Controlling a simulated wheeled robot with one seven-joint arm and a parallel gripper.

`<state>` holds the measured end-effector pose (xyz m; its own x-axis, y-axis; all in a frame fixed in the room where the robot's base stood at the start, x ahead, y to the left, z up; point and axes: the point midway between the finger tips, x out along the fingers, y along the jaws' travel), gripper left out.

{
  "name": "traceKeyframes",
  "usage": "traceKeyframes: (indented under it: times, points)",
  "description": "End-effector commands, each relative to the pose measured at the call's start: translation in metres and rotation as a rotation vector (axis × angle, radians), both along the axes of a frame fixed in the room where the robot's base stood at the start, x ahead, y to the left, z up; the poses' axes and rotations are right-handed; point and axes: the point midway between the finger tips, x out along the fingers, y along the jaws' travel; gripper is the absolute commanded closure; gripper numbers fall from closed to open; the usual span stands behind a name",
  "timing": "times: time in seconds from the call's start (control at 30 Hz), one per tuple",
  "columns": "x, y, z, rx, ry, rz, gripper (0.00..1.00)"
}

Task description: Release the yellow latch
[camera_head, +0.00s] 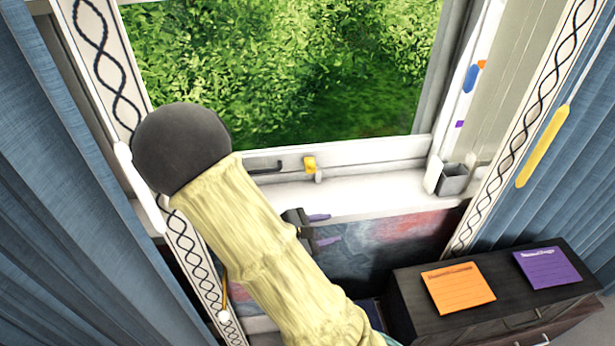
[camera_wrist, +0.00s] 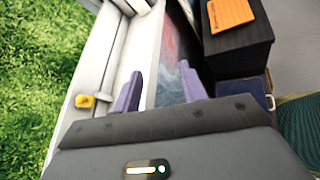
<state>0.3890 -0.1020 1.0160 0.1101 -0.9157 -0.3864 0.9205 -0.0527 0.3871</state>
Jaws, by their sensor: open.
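The yellow latch (camera_head: 310,164) sits on the white bottom rail of the window, just above the sill. It also shows in the wrist view (camera_wrist: 84,101), left of my gripper's fingers. My gripper (camera_head: 330,228) has two purple fingers. It is below the sill's front edge in the head view, lower in the picture than the latch and apart from it. In the wrist view my gripper (camera_wrist: 160,72) has its fingers spread with nothing between them. My pale yellow sleeved arm covers the left part of the sill and the wall below.
A grey cup (camera_head: 453,181) stands at the sill's right end. A dark cabinet (camera_head: 430,318) with orange (camera_head: 458,287) and purple (camera_head: 548,268) notes stands lower right. Blue curtains (camera_head: 60,200) hang on both sides. The sill's middle is clear.

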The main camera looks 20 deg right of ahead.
Motion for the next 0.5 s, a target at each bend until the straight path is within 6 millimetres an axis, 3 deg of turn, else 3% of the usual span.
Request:
traceKeyframes:
  times: [0.03, 0.2, 0.3, 0.5]
  points:
    - [0.015, 0.004, -0.009, -0.075, 0.017, 0.088, 0.58]
    - [0.067, 0.029, -0.015, -0.299, 0.038, 0.386, 0.58]
    - [0.091, 0.049, -0.019, -0.392, 0.038, 0.531, 0.58]
    - [0.109, 0.069, -0.021, -0.461, 0.032, 0.654, 0.58]
